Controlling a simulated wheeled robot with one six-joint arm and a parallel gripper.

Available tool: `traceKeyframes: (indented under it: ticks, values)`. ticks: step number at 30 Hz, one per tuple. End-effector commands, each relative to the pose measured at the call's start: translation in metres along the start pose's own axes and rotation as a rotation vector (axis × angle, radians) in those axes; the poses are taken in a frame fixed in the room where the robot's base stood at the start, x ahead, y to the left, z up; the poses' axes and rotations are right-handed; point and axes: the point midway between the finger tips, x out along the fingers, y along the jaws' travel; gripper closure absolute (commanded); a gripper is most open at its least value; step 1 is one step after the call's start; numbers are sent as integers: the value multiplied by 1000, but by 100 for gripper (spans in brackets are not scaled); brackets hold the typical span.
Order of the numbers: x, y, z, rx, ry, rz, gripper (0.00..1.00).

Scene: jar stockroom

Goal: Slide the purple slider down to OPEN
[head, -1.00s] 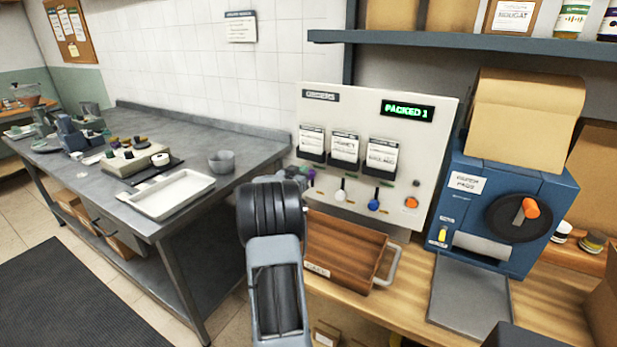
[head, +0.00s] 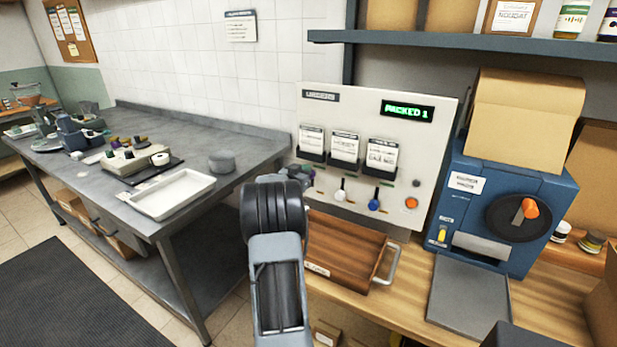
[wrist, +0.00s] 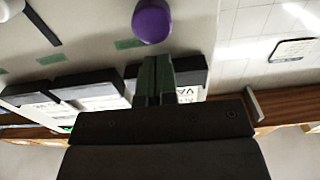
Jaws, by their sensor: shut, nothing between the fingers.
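The purple slider (wrist: 152,21) shows as a round knob at the top of the wrist view, on the pale dispenser panel (head: 425,150). In the head view my arm hides it. My gripper (wrist: 157,60) is shut and empty, its dark green fingers pointing at the knob. A small gap shows between fingertips and knob in the picture; I cannot tell the depth between them. In the head view my gripper (head: 303,176) is at the panel's lower left, mostly behind my wrist. Green marks (wrist: 130,43) lie on the panel near the knob; no OPEN lettering is readable.
A white knob (head: 340,195), a blue knob (head: 374,205) and an orange button (head: 411,203) sit to the right on the panel. Card holders (head: 344,150) are above. A wooden tray (head: 340,250) stands below. A blue machine (head: 490,210) stands right.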

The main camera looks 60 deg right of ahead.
Motion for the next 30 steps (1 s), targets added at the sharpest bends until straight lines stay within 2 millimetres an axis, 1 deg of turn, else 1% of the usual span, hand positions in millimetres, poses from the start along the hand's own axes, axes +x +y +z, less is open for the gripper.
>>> traceKeyframes:
  ticks: [11, 30]
  values:
    - [-4, 0, 2, 0, 0, 0, 100]
    - [-4, 0, 25, 0, -1, 0, 100]
